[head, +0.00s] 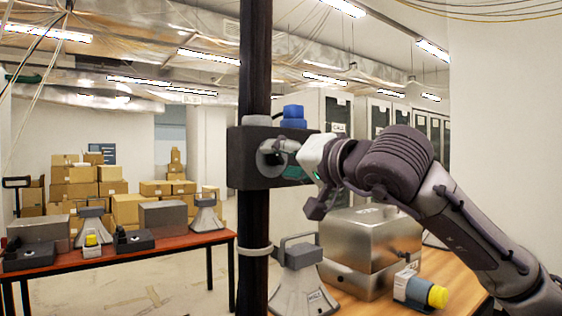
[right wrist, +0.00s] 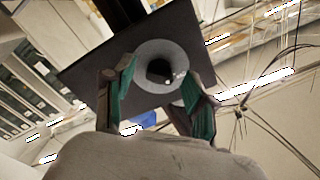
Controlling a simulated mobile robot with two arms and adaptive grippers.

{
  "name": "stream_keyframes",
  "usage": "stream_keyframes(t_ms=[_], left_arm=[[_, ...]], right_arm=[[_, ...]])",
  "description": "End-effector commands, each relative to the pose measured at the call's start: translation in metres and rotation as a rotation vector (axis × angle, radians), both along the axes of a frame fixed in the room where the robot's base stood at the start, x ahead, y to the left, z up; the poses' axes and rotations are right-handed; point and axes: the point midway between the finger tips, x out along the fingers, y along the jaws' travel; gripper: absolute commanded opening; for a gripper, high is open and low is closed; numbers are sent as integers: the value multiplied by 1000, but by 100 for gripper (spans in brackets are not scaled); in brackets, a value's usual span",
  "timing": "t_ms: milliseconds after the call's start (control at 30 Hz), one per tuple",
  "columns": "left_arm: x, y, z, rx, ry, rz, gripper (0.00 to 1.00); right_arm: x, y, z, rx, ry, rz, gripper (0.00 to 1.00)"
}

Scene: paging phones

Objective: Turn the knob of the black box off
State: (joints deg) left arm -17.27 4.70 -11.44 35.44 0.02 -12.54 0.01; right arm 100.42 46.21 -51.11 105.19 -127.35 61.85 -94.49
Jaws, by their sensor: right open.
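The black box (head: 240,158) is fixed on a dark vertical post in the middle of the head view. It has a round light-grey knob on its front, which shows clearly in the right wrist view as a grey disc (right wrist: 152,62) with a dark centre. My right gripper (head: 283,158) is at the front of the box, its fingers hiding part of the knob. In the right wrist view its two green-padded fingers (right wrist: 158,92) are open, one on each side of the knob. I cannot tell whether they touch it. My left gripper is not in view.
A blue part (head: 293,117) sits on top of the box. A wooden table at right holds a metal case (head: 370,237), a grey horn-shaped device (head: 303,280) and a yellow-capped device (head: 420,291). A red-brown table (head: 130,256) with several devices stands at left.

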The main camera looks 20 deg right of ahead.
Motion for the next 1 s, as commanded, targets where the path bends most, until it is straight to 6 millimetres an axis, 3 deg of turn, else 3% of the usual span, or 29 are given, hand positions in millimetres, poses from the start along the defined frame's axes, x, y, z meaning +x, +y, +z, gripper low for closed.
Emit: stream_keyframes(t_ms=[500,700,1000], left_arm=[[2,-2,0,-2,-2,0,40],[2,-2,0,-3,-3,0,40],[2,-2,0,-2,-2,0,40]], right_arm=[[-92,-34,0,0,-2,-1,56],[-104,-38,-1,-1,0,-1,56],[-105,-38,-1,-1,0,-1,56]])
